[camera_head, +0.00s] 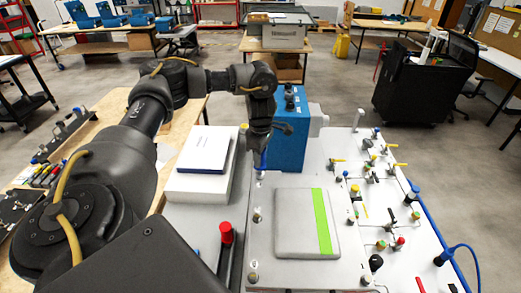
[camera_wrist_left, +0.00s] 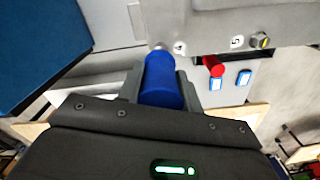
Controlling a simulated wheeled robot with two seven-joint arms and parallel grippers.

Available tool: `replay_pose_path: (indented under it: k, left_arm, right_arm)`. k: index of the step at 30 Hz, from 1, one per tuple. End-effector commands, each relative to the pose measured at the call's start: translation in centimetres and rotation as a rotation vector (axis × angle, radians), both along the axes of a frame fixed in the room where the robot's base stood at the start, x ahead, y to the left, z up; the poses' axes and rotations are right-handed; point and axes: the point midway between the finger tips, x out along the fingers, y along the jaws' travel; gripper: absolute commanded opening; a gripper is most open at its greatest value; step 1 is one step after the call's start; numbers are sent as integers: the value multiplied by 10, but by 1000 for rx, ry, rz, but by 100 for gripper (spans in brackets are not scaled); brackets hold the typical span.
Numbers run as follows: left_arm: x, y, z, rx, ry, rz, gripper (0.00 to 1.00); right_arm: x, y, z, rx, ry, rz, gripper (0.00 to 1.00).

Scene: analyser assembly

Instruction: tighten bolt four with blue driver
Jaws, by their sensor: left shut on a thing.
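My left gripper (camera_head: 262,146) points down at the far left corner of the grey analyser plate. It is shut on the blue driver (camera_head: 263,160), which stands roughly upright. In the left wrist view the blue driver (camera_wrist_left: 163,82) sits between the two dark fingers of the left gripper (camera_wrist_left: 161,90). Its far end is at the plate beside the printed number 4 (camera_wrist_left: 178,47). Bolt four is hidden behind the driver, so I cannot tell how the tip meets it. Another bolt (camera_wrist_left: 260,40) shows beside the number 5. My right gripper is not in view.
A red-handled tool (camera_head: 226,233) stands left of the plate. A grey panel with a green stripe (camera_head: 322,222) lies on the plate. A blue box (camera_head: 291,130) stands just behind the gripper, and a white box with a book (camera_head: 203,150) is to the left. Valves and fittings crowd the right.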

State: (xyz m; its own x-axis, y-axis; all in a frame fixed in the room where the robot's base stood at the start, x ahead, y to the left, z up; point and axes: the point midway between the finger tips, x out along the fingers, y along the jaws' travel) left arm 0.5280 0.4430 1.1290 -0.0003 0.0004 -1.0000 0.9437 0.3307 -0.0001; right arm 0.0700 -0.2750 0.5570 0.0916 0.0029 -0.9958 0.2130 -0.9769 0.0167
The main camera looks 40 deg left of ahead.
Motion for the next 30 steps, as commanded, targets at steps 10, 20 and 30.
replay_pose_path:
  k: [10,20,30]
  left_arm:
    - [-1,0,0,1,0,-553,0]
    - [-1,0,0,1,0,-639,0]
    - [-1,0,0,1,0,-637,52]
  right_arm:
    - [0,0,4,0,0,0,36]
    - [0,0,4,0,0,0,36]
    - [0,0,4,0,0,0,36]
